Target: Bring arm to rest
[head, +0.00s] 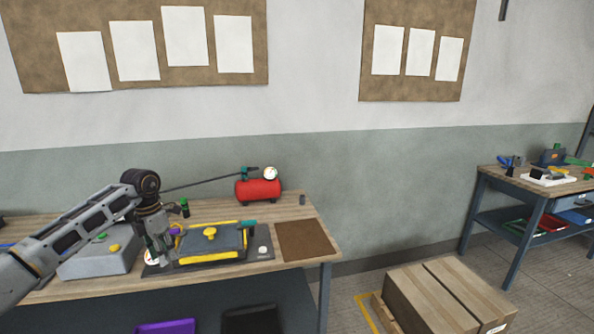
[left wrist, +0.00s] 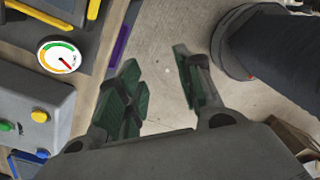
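My left arm reaches in from the left in the head view, and its gripper (head: 153,246) hangs over the workbench (head: 312,222), between the grey control box and the yellow-edged mould. In the left wrist view the two green-padded fingers of this gripper (left wrist: 158,88) are spread apart. Nothing is between them; the grey floor shows through the gap. My right arm and gripper are in neither view.
The grey control box (head: 90,262) and yellow-edged mould (head: 236,247) flank the gripper. A round gauge (left wrist: 59,57) lies near. A red compressor tank (head: 258,190) stands behind, a brown mat (head: 304,240) to the right.

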